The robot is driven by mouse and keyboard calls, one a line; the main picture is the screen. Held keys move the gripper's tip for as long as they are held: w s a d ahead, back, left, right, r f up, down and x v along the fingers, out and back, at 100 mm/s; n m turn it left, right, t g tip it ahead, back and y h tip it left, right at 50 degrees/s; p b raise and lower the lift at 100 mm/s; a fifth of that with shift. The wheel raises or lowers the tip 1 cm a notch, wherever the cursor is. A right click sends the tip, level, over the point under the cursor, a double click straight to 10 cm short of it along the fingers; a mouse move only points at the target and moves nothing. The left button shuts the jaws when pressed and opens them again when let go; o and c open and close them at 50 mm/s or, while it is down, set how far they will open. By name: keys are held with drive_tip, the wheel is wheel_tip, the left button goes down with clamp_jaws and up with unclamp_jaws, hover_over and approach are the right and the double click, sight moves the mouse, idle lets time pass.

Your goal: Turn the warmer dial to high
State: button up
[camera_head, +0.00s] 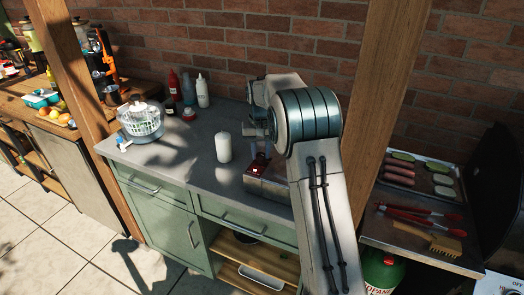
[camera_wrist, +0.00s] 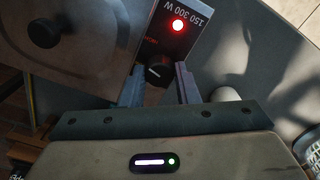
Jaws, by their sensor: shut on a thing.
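The warmer (camera_head: 270,182) is a steel box on the grey counter, partly hidden behind my arm in the head view. Its front panel (camera_wrist: 183,35) shows in the wrist view with the print "150 300 W" and a lit red light (camera_wrist: 178,25). The black dial (camera_wrist: 158,71) with a pale pointer mark sits below the light. My gripper (camera_wrist: 160,82) has a finger on each side of the dial and is shut on it. Where the fingertips touch the dial is hard to see. In the head view my arm hides most of the gripper.
A white candle-like cylinder (camera_head: 223,147) stands left of the warmer on the counter (camera_head: 190,160). A salad spinner (camera_head: 140,121) and bottles (camera_head: 202,91) stand farther back left. A grill tray with red tongs (camera_head: 420,213) is at right, beyond a wooden post (camera_head: 385,80).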

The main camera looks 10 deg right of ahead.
sight(261, 154)
drive_tip(key=shift+s+f+m, duration=0.1)
drive_tip(key=shift+f+m, duration=0.05)
drive_tip(key=shift+m, duration=1.45)
drive_tip(key=o, duration=1)
drive_tip(key=shift+r, duration=0.2)
drive_tip(key=shift+r, duration=0.3)
wheel_tip(261, 154, up, 13)
